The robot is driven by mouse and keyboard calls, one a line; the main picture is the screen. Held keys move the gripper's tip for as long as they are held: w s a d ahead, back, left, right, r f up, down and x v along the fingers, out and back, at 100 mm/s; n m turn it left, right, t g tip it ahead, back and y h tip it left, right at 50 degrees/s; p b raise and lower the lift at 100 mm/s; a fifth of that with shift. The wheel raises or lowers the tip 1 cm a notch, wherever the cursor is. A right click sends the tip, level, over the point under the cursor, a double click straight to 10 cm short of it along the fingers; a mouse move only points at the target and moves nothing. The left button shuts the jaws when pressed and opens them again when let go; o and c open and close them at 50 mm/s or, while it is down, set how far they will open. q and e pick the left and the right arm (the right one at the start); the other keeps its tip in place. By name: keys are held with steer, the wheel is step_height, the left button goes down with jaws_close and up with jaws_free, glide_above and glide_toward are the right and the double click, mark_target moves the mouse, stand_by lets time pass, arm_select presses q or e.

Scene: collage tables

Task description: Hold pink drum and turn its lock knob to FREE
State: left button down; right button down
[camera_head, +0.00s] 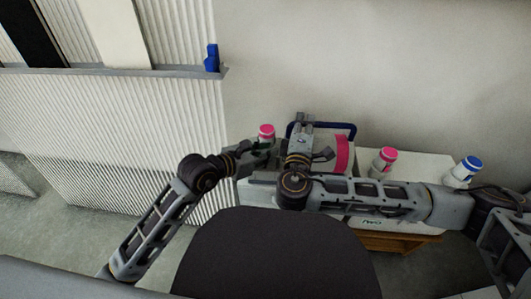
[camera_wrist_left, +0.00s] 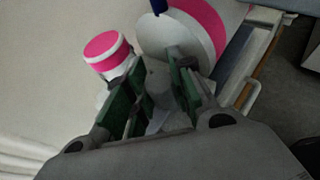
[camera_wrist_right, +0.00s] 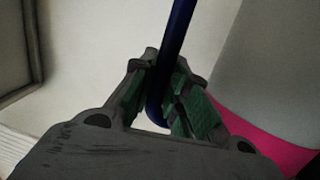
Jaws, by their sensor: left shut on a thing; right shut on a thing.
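The pink drum (camera_head: 342,152) is white with a pink band and lies on the white table. Its round end and band show in the left wrist view (camera_wrist_left: 205,22). A blue bar handle (camera_head: 338,126) arches over it. My right gripper (camera_head: 303,122) is shut on this handle, which runs between its fingers in the right wrist view (camera_wrist_right: 173,60). My left gripper (camera_head: 262,149) is at the drum's left end, shut on a small grey piece (camera_wrist_left: 158,106) that looks like the lock knob. The fingers hide most of it, and no FREE mark is readable.
A pink-capped bottle (camera_head: 266,131) stands close behind my left gripper. Another pink-capped bottle (camera_head: 383,161) and a blue-capped bottle (camera_head: 463,171) stand right of the drum. The white table (camera_head: 425,163) has some bare top between them. A blue object (camera_head: 211,58) sits on the wall ledge.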

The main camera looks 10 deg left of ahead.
arm_select(q)
steer(key=shift+f, duration=0.15)
arm_select(e)
steer(key=shift+f, duration=0.2)
arm_select(q)
steer(key=c, duration=1.2)
jaws_free()
steer(key=v, duration=0.7)
steer(key=shift+s+r, duration=0.25)
arm_select(e)
steer(key=c, duration=1.5)
jaws_free()
steer(key=shift+c, duration=0.2)
arm_select(q)
steer(key=shift+a, duration=0.1)
arm_select(e)
steer(key=shift+o, duration=1.1)
steer(key=shift+r, duration=0.1)
